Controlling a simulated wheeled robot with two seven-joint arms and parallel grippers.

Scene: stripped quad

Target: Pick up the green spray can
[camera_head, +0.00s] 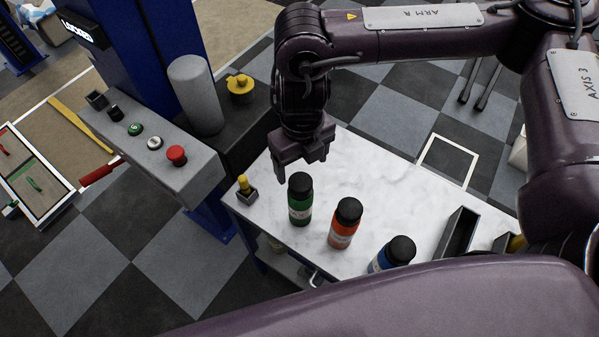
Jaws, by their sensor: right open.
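The green spray can (299,204) with a black cap stands upright on the white marble-look tabletop (385,185), near the table's left end. My right gripper (294,172) points down just behind and above the can's cap, open and with nothing seen between its fingers. Whether a finger touches the cap cannot be told. A large purple arm link of mine crosses the bottom of the view. The left gripper is not in view.
An orange can (343,228) and a blue can (391,256) stand to the right of the green one. A small holder with a yellow-topped item (246,189) is at the left corner. A dark open bin (459,233) stands at the right. A grey button panel (160,150) is left of the table.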

